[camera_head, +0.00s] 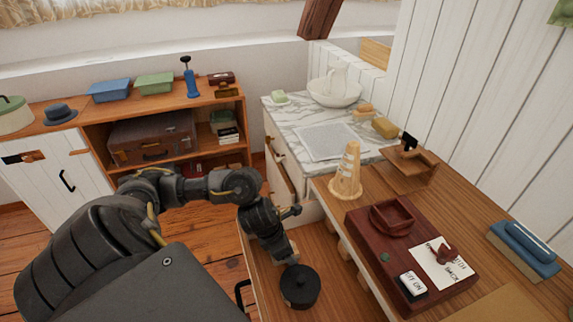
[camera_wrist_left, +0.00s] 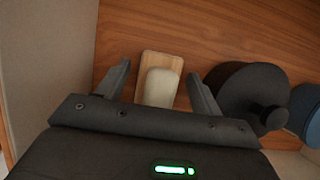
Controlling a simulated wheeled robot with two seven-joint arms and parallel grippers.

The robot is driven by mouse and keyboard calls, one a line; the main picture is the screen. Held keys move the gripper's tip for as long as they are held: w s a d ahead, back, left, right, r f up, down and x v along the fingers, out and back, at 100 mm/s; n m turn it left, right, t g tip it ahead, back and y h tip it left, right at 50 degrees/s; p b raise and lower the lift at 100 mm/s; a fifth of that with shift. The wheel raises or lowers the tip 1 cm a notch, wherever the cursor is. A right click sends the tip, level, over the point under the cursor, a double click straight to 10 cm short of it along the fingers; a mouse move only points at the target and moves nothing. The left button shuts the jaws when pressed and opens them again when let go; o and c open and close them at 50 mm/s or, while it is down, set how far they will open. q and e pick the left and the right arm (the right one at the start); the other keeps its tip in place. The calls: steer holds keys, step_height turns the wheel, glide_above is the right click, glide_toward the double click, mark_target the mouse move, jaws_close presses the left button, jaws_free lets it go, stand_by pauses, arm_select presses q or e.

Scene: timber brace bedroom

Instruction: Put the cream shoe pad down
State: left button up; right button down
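The cream shoe pad (camera_wrist_left: 162,88), a cream block on a light wooden backing, lies on a brown wooden surface in the left wrist view. It sits between the two fingers of my left gripper (camera_wrist_left: 160,86). The fingers are spread, with a visible gap on each side of the pad. In the head view my left gripper (camera_head: 285,252) reaches down into the open wooden drawer or bin (camera_head: 265,285); the pad is mostly hidden there. My right gripper is not in view.
A black lidded pot (camera_head: 299,287) stands close beside the pad, with a blue item (camera_wrist_left: 305,108) beyond it. A wooden counter (camera_head: 480,225) on the right carries a dark red box (camera_head: 390,240) and a stacked cone (camera_head: 347,172). A marble-topped cabinet (camera_head: 285,115) is behind.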

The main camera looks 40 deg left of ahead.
arm_select(q)
steer(key=shift+r, duration=0.1)
steer(key=p+v, duration=0.1)
steer(key=v, duration=0.5)
steer(key=shift+r+p, duration=0.1)
steer(key=shift+p, duration=0.3)
steer(key=p+v, duration=0.1)
steer(key=v, duration=0.4)
steer(key=shift+s+a+r, duration=0.1)
steer(key=shift+s+r, duration=0.1)
steer(key=shift+r, duration=0.15)
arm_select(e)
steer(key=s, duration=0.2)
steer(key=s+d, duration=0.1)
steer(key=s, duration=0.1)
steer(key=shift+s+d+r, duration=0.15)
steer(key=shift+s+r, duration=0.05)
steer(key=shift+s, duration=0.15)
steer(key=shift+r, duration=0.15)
